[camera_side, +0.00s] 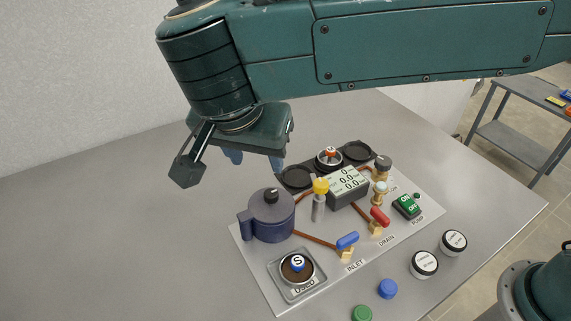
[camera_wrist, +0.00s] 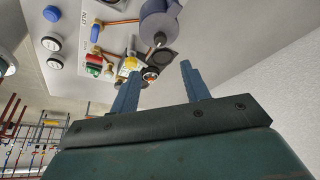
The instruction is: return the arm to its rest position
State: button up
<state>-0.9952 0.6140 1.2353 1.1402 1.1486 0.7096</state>
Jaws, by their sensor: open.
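My gripper (camera_side: 254,160) hangs from my green arm above the back left of the panel, over and behind the dark blue-grey pot (camera_side: 272,215). Its two blue fingers are apart, with nothing seen between them. In the wrist view the fingers (camera_wrist: 159,69) also stand wide apart and empty, and the pot (camera_wrist: 160,25) shows beyond them. The pale panel (camera_side: 420,223) lies on the grey table (camera_side: 120,230). The gripper appears clear of the panel and its parts.
The panel carries a blue INLET handle (camera_side: 347,240), red DRAIN handle (camera_side: 380,216), green PUMP switch (camera_side: 407,206), display (camera_side: 349,188) and LOADED tray (camera_side: 283,282). Two white-lidded jars (camera_side: 424,264) (camera_side: 453,242) and blue (camera_side: 388,288) and green (camera_side: 362,313) caps stand in front. The table's left is clear.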

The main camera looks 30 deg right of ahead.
jog(key=s+d+r+n+y, duration=0.15)
jog(key=d+r, duration=0.35)
jog(key=d, duration=0.7)
jog(key=d+r+n, duration=0.3)
jog(key=d+r, duration=0.1)
jog(key=d, duration=0.9)
jog(key=s+d+f+n+t+y, duration=0.1)
jog(key=s+d, duration=0.3)
jog(key=s, duration=0.5)
jog(key=s+d+f+n+t, duration=0.1)
jog(key=s+d+f+n, duration=0.2)
jog(key=s, duration=0.6)
jog(key=shift+s+d+f+n+t+y, duration=0.2)
jog(key=shift+d+f+n+t+y, duration=0.15)
jog(key=shift+d+f, duration=0.6)
jog(key=shift+o, duration=0.3)
jog(key=shift+w+d+r, duration=0.15)
jog(key=shift+r, duration=0.1)
